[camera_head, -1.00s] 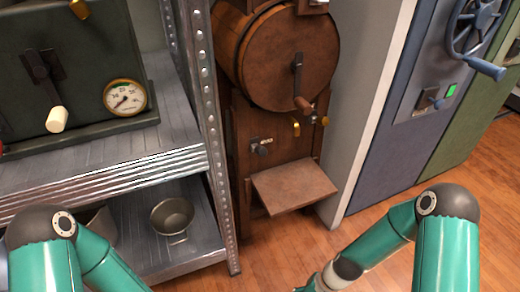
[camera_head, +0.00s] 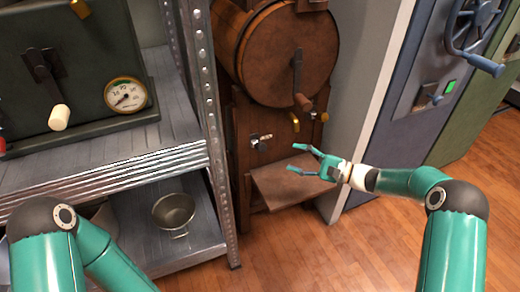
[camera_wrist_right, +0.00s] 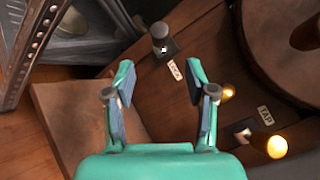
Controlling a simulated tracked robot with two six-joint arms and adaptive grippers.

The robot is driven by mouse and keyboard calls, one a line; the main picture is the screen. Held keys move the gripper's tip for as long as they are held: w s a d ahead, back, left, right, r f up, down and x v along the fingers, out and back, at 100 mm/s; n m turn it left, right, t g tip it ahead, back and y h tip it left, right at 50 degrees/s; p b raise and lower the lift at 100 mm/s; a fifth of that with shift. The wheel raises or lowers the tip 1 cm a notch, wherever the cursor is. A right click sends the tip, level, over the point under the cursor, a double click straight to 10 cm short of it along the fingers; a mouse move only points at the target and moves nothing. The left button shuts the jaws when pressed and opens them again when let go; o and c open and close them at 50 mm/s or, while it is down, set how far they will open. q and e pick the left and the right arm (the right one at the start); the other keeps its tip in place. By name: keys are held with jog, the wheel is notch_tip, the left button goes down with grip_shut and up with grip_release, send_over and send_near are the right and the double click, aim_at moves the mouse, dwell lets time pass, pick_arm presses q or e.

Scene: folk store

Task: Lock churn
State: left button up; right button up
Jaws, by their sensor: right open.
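The wooden churn (camera_head: 289,58) stands in the middle of the head view, its round drum fitted with a crank handle (camera_head: 297,80). A small grey knob with a pale label (camera_head: 260,141) is on the front panel below the drum. In the right wrist view a dark knob (camera_wrist_right: 160,35) has a label too small to read surely. My right gripper (camera_head: 294,159) is open and empty, in front of the panel, right of and below the grey knob. Its two fingers (camera_wrist_right: 160,70) point toward the dark knob, apart from it. My left gripper is out of view.
A brass fitting (camera_head: 295,122) sits right of the knob; one labelled TAP (camera_wrist_right: 270,145) shows in the right wrist view. A wooden ledge (camera_head: 285,190) juts out below. A metal shelf (camera_head: 110,165) with a pan (camera_head: 173,211) stands left, a blue cabinet (camera_head: 400,125) right.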

aim_at(260, 148)
jog(key=b+x, duration=0.2)
jog(key=x, duration=1)
jog(key=shift+f+b, duration=0.1)
jog(key=shift+b, duration=0.25)
grip_shut()
jog(key=shift+s, duration=0.1)
